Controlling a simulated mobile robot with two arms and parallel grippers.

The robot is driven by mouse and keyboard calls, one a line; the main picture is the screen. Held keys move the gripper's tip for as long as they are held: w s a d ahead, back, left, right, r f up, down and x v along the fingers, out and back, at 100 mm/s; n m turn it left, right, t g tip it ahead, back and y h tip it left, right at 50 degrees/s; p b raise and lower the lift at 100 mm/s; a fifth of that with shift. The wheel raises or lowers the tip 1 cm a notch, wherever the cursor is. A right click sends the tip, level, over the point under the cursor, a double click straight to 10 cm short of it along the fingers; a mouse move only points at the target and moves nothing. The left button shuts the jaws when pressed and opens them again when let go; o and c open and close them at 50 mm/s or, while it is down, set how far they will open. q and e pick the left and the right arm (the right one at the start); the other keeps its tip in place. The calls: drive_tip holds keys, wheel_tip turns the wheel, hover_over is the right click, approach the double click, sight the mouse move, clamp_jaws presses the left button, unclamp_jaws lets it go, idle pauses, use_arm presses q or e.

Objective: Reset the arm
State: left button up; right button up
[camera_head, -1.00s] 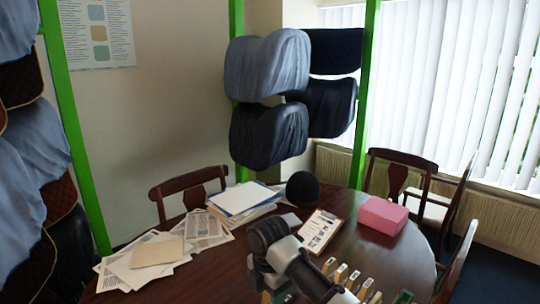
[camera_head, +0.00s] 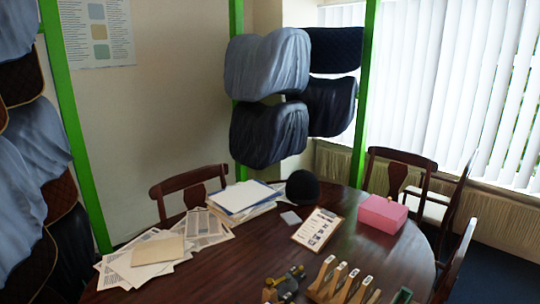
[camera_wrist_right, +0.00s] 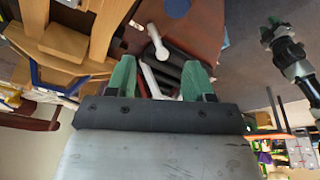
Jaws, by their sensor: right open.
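My right gripper (camera_wrist_right: 160,80) shows in the right wrist view with its two green fingertips apart. I see nothing held between them; dark and pale items lie beyond. Another arm, which looks like my left one, shows at the right of that view, with a green-tipped end (camera_wrist_right: 274,24) too small to read as open or shut. Neither gripper is clearly visible in the head view. The round dark wooden table (camera_head: 225,272) fills the lower middle there.
Wooden-handled tools (camera_head: 343,280) stand at the table's front edge, beside a small dark item (camera_head: 284,284). A pink box (camera_head: 382,214), a clipboard (camera_head: 318,229), a black dome (camera_head: 302,187) and papers (camera_head: 150,262) lie farther back. Chairs (camera_head: 190,187) surround the table. The table's middle is clear.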

drive_tip(key=s+d+r+m+t+h, duration=0.2)
drive_tip(key=s+d+m+h, duration=0.1)
drive_tip(key=s+d+m, duration=1.25)
drive_tip(key=s+f+n+g, duration=0.1)
drive_tip(key=s+f+n, duration=0.25)
drive_tip(key=f, duration=2.25)
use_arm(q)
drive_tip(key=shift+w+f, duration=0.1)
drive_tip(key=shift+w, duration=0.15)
use_arm(e)
drive_tip(key=s+d+f+g, duration=0.1)
drive_tip(key=s+d+f, duration=0.2)
drive_tip(key=s+f, duration=1.3)
drive_tip(key=shift+s, duration=0.55)
drive_tip(key=shift+w+a+f, duration=0.1)
